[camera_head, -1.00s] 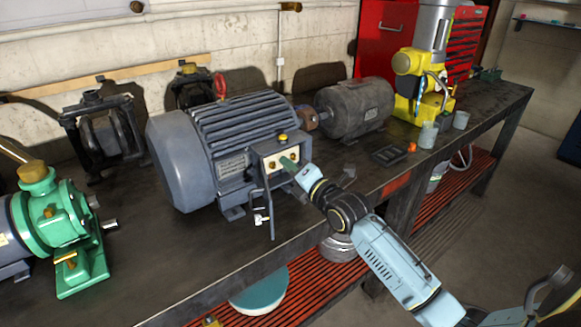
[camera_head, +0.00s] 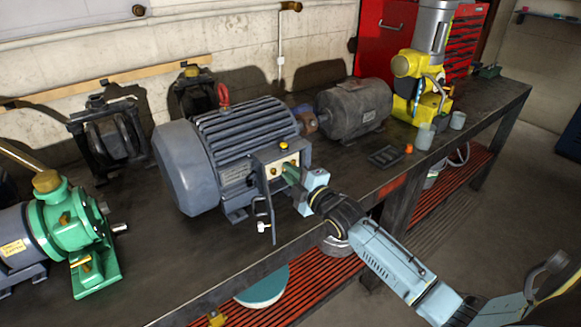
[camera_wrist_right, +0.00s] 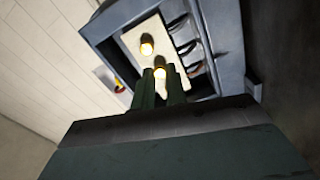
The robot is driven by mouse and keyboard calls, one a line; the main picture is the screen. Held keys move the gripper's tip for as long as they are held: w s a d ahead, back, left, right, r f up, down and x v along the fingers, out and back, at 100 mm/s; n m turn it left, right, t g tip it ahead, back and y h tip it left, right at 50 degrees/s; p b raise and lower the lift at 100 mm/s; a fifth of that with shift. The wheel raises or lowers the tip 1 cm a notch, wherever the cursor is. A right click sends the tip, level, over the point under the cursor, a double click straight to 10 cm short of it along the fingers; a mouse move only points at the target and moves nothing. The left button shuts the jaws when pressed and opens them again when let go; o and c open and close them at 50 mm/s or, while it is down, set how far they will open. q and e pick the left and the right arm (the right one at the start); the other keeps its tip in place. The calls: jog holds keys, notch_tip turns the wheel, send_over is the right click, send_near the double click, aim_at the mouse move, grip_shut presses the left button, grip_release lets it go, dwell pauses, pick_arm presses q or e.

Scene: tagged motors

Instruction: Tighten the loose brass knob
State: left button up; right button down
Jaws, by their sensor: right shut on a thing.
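A large grey motor (camera_head: 205,165) stands on the dark workbench. The open terminal box (camera_head: 268,162) on its right end has a cream panel (camera_wrist_right: 128,38) with brass knobs. In the right wrist view one brass knob (camera_wrist_right: 147,46) is free on the panel. A second brass knob (camera_wrist_right: 160,73) sits between the green fingertips of my right gripper (camera_wrist_right: 162,86). In the head view my right gripper (camera_head: 290,175) reaches the panel from the front right and is shut on that knob. The fingers partly hide the panel there. My left gripper is not in view.
A green pump (camera_head: 75,232) stands at the left. A smaller dark motor (camera_head: 353,108) is coupled behind the big one. A yellow machine (camera_head: 412,78), a black tray (camera_head: 386,156) and cups (camera_head: 425,136) are at the right.

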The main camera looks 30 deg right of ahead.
jog(key=shift+f+m+p, duration=0.2)
jog(key=shift+m+p, duration=0.8)
jog(key=shift+m, duration=6.55)
jog(key=shift+f+m+p, duration=0.15)
jog(key=shift+m+p, duration=0.8)
jog(key=shift+m, duration=6.6)
jog(key=shift+m, duration=0.3)
jog(key=c, duration=1.4)
grip_release()
jog(key=shift+s+d+r, duration=0.1)
jog(key=shift+s+r, duration=0.1)
jog(key=shift+w, duration=0.1)
